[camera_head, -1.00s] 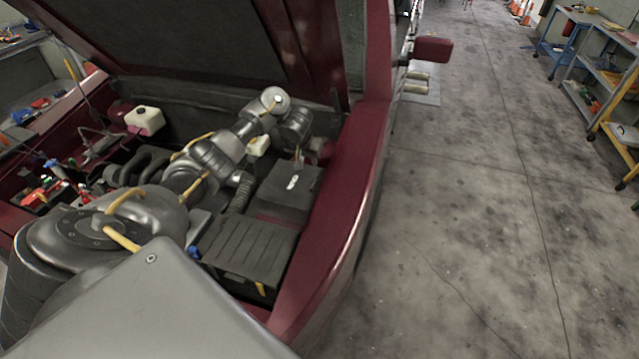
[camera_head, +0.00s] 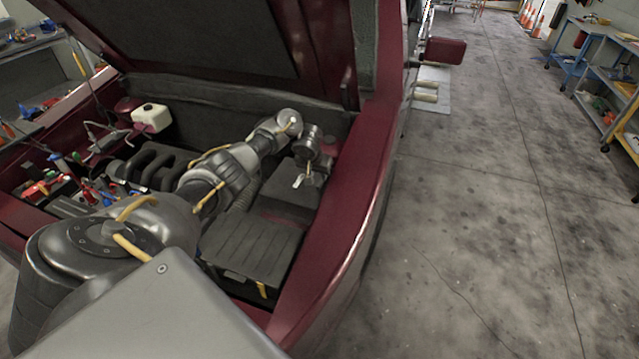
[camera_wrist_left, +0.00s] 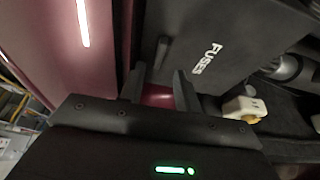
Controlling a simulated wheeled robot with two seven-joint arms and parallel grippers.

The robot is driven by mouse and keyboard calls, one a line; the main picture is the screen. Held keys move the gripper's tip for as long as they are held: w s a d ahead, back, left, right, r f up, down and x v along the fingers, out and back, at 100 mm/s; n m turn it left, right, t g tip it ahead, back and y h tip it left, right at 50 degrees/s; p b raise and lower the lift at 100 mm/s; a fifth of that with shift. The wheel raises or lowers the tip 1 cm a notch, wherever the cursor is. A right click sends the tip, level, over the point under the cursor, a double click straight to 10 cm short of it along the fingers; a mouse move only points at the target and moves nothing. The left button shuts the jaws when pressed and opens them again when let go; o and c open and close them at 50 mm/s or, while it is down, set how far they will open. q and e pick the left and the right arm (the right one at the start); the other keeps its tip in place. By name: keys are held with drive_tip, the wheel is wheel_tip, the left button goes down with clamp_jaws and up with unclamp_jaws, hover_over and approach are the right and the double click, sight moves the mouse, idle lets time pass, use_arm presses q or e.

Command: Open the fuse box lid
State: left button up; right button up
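The fuse box (camera_head: 284,200) is a black box in the engine bay, beside the maroon fender. In the left wrist view its dark lid (camera_wrist_left: 235,28) fills the upper middle, with white "FUSES" lettering and a small raised tab (camera_wrist_left: 161,50). The lid looks shut. My left gripper (camera_wrist_left: 160,76) has its two fingers apart with nothing between them. Its fingertips are just short of the tab, which sits roughly in line with the gap; I cannot tell if they touch the box. In the head view the left gripper (camera_head: 313,165) is over the box's far end. My right gripper is not in view.
The raised hood (camera_head: 190,35) hangs above the bay. The maroon fender (camera_head: 345,190) runs close along the right of the box. A ribbed black cover (camera_head: 252,245) lies in front. A white reservoir (camera_head: 152,117) stands at the back left. Open floor lies right of the car.

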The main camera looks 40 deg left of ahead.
sight(320, 183)
use_arm(q)
drive_tip(key=b+x, duration=0.1)
drive_tip(key=x, duration=0.5)
clamp_jaws()
idle(0.3)
